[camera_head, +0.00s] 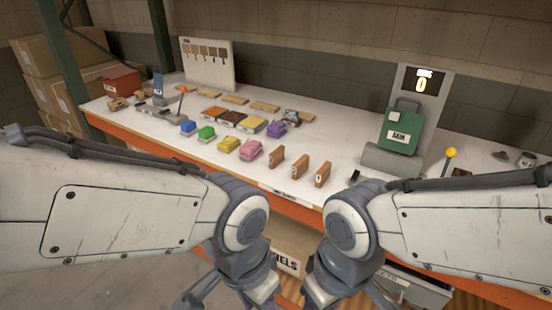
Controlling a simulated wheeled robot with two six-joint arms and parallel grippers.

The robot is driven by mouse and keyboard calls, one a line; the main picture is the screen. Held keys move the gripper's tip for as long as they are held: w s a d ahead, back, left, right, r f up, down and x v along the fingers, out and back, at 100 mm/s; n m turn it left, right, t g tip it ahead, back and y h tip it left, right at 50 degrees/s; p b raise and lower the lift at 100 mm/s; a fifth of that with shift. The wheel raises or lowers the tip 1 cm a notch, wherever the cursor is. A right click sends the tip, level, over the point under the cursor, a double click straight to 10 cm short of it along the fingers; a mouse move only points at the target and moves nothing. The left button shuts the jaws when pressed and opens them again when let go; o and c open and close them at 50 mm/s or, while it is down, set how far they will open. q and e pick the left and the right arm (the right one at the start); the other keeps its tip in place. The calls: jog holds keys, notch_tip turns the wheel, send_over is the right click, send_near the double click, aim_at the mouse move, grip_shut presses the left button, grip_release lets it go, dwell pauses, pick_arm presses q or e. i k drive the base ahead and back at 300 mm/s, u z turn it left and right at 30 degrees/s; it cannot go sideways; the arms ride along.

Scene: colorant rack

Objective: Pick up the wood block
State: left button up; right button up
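Several wood pieces are on the white table. Three brown wood blocks stand upright near its front edge: the left one (277,157), the middle one (300,166) and the right one (322,173). Flat tan wood pieces (236,99) lie in a row farther back. I cannot tell which one is the task's block. My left gripper (238,297) and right gripper (350,297) hang at the bottom of the view, in front of the table and below its edge, apart from the blocks. Their fingertips are cut off by the frame, so their opening is unclear.
Coloured blocks, including a blue one (188,127) and a pink one (251,150), lie left of the upright blocks. A green unit (401,128) and a yellow-knobbed lever (451,153) stand at right. A red box (122,82) is at far left.

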aim_at(277, 156)
jog(key=u, duration=0.55)
jog(key=k, duration=0.65)
jog(key=u, duration=0.55)
jog(key=i, duration=0.85)
jog(key=z, duration=0.75)
jog(key=i, duration=1.2)
jog(key=z, duration=0.65)
